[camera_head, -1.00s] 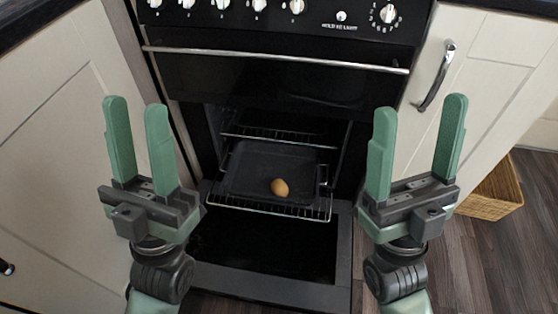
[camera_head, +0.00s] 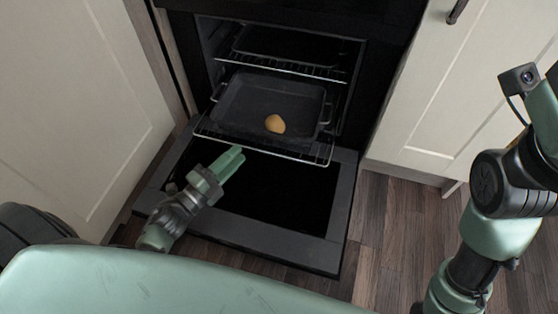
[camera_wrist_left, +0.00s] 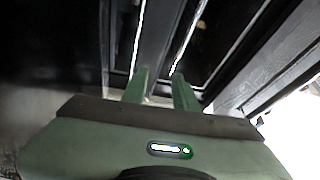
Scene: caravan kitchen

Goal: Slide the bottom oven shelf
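The bottom oven shelf (camera_head: 315,157) is a wire rack sticking partly out of the open oven, above the lowered door. It bears a dark roasting tray (camera_head: 237,118) with a brown egg (camera_head: 275,124) in it. My left gripper (camera_head: 238,156) is just in front of the shelf's front edge, left of its middle, above the door. In the left wrist view its fingers (camera_wrist_left: 160,76) are apart, with bright metal bars close beyond the tips. I cannot tell whether they touch a bar. My right arm is at the right; its fingers are out of the picture.
An upper rack (camera_head: 300,70) with another dark tray (camera_head: 320,42) sits inside the oven. The lowered oven door (camera_head: 265,235) lies below the shelf. Cream cupboards (camera_head: 75,90) flank the oven. Wooden floor (camera_head: 400,235) is clear to the right of the door.

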